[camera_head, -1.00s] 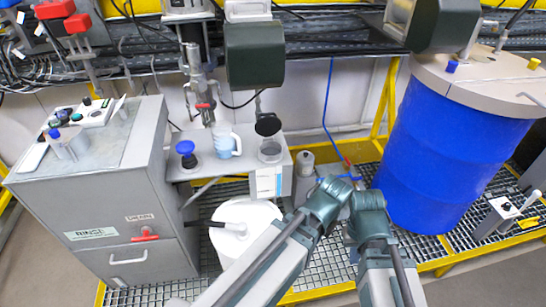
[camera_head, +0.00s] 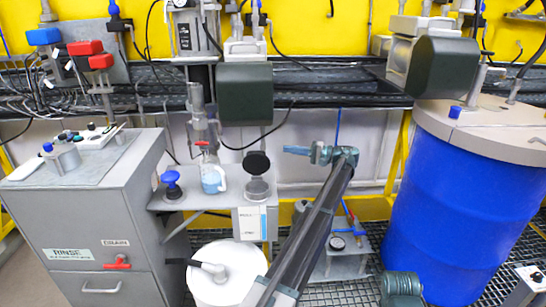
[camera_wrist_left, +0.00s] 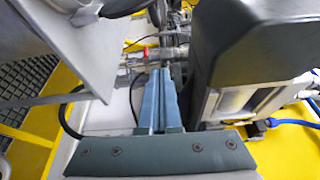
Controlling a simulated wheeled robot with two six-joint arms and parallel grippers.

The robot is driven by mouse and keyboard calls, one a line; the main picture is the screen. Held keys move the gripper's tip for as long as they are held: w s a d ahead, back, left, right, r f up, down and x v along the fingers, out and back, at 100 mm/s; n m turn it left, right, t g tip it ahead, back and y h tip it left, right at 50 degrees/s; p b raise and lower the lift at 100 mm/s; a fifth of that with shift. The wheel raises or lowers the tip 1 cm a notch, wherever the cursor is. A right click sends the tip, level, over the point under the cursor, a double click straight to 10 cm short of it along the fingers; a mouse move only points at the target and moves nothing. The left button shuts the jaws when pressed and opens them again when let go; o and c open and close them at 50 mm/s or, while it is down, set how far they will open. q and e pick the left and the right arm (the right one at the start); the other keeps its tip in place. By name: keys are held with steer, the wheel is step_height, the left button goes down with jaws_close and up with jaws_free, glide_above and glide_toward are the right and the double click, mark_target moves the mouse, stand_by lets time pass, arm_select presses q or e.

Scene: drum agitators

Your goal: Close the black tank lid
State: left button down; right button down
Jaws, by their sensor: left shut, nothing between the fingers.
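The black tank lid (camera_head: 256,163) stands open, raised at the back of a small clear tank (camera_head: 257,188) on the grey shelf in the head view. My left gripper (camera_head: 286,150) is at the end of the arm rising from the bottom middle. It points left, at about the lid's height in the picture and to its right, with a gap between them. In the left wrist view its two blue-grey fingers (camera_wrist_left: 162,72) lie together with nothing between them. I cannot make out the lid in that view. My right gripper is not in view; only part of my right arm shows at the bottom.
A clear jug with blue liquid (camera_head: 212,176) and a blue-topped knob (camera_head: 171,184) stand left of the tank. A dark box-shaped motor (camera_head: 244,92) hangs above the lid. A large blue drum (camera_head: 448,200) is at right, and a white container (camera_head: 228,275) below the shelf.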

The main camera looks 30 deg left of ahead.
mark_target(256, 161)
arm_select(q)
steer(key=shift+a+r, duration=0.1)
steer(key=s+a, duration=0.5)
steer(key=a, duration=0.2)
steer(key=shift+s+a, duration=0.2)
steer(key=shift+a, duration=0.15)
steer(key=shift+a, duration=0.1)
stand_by(0.3)
